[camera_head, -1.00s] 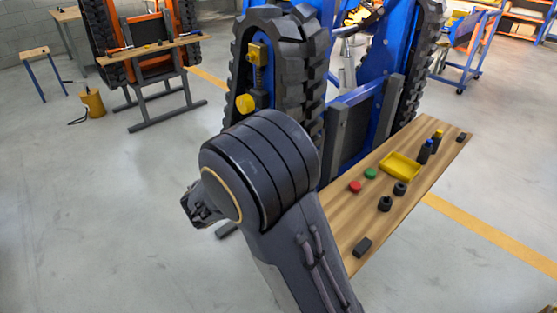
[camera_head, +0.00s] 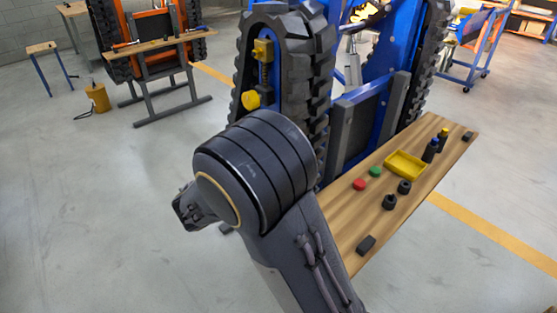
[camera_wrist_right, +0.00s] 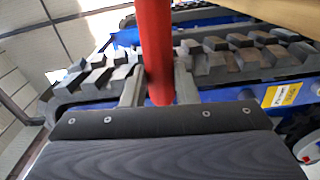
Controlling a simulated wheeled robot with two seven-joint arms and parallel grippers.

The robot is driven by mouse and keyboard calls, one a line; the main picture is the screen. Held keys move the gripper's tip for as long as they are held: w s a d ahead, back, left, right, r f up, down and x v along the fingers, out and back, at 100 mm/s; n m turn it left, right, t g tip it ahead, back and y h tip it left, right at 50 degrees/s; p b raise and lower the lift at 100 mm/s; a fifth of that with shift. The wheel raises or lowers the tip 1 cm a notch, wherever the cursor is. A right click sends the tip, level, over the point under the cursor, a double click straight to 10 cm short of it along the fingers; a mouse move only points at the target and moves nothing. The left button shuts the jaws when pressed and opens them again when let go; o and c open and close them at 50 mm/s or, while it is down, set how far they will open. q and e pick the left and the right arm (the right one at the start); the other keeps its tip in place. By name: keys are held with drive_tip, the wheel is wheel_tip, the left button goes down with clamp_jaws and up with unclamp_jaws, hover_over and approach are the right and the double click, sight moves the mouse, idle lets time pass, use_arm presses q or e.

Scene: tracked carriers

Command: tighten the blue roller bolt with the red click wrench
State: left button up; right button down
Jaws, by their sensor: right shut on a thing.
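In the right wrist view my right gripper (camera_wrist_right: 158,92) is shut on a red handle (camera_wrist_right: 155,45), which fits the red click wrench. The handle runs from the top edge down between the two fingers. The wrench's far end is out of view. The blue carrier (camera_head: 346,105) stands ahead with its black tracks (camera_head: 300,85); its blue side also shows in the right wrist view (camera_wrist_right: 212,96), below a track. I cannot make out the roller bolt in either view. In the head view my own arm fills the lower middle and hides the wrench. My left gripper is not in view.
A wooden bench (camera_head: 360,225) at the right holds a yellow tray (camera_head: 406,164), red (camera_head: 359,184) and green (camera_head: 375,172) caps, black parts and bottles. An orange carrier (camera_head: 153,35) stands behind another bench (camera_head: 160,44) at the back left.

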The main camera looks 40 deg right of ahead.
drive_tip(key=shift+a, duration=0.4)
drive_tip(key=shift+s+a, duration=0.2)
drive_tip(key=shift+a, duration=1.8)
